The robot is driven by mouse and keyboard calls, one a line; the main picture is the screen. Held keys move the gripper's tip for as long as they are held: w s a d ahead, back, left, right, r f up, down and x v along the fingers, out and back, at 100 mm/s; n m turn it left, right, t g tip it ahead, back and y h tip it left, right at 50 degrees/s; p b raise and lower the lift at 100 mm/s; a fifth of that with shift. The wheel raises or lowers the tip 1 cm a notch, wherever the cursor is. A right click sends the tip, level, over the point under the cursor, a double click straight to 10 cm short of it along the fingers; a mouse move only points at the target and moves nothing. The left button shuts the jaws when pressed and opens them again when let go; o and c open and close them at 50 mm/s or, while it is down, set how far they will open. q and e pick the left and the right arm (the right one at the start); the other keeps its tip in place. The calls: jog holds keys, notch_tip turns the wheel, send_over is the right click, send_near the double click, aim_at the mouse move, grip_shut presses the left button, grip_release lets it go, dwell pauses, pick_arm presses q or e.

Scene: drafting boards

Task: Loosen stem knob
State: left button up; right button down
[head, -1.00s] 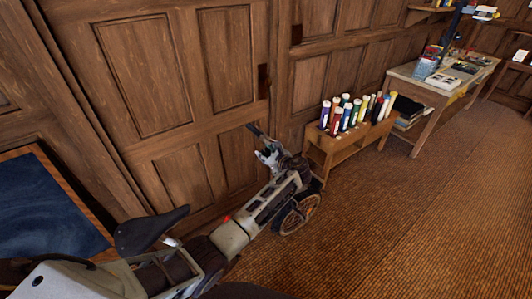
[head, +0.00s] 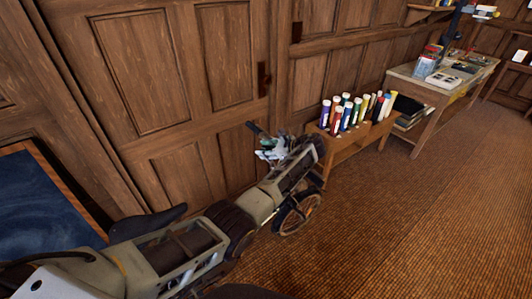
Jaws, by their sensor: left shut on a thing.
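A bicycle stands along the panelled wall, largely hidden behind my left arm. Its dark saddle (head: 148,224), one handlebar grip (head: 254,128) and spoked front wheel (head: 298,214) show. My left gripper (head: 270,152) is at the handlebar stem, just below and right of the grip. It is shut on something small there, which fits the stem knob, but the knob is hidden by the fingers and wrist. I cannot tell how loose it is. My right gripper is out of view.
A wooden rack (head: 345,145) of coloured tubes stands just beyond the front wheel. A cluttered desk (head: 433,88) is farther back right. A dark blue board (head: 45,215) is at the left. The brown carpet (head: 420,220) at the right is clear.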

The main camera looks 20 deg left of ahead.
pick_arm(q)
jog(key=shift+n+g+b, duration=0.5)
jog(key=shift+g+b, duration=0.1)
jog(key=shift+g, duration=0.1)
jog(key=o, duration=1)
jog(key=shift+r, duration=0.1)
jog(key=shift+v, duration=5.9)
jog(key=shift+w+d, duration=0.1)
